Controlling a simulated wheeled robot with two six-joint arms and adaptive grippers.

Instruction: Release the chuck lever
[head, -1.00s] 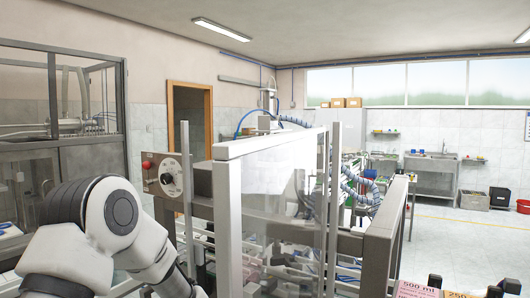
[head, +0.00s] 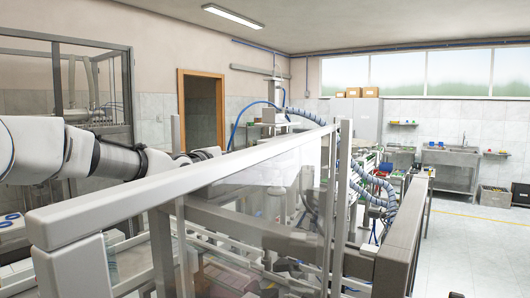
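My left arm reaches in from the left edge, across to the machine's clear-panelled guard frame (head: 170,190). The dark far end of the arm, where my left gripper (head: 207,154) is, shows small just above the frame's long top bar. Its fingers are too small and partly hidden to tell whether they are open or shut, or whether they touch anything. I cannot pick out the chuck lever. The inside of the machine shows only partly through the clear panel. My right gripper is not in view.
The guard's pale top bar runs from lower left to the centre, with upright posts. A thick grey beam (head: 403,240) stands at the right. Blue-grey corrugated hoses (head: 376,185) hang behind. Open floor (head: 470,240) lies to the right, before a steel sink (head: 450,155).

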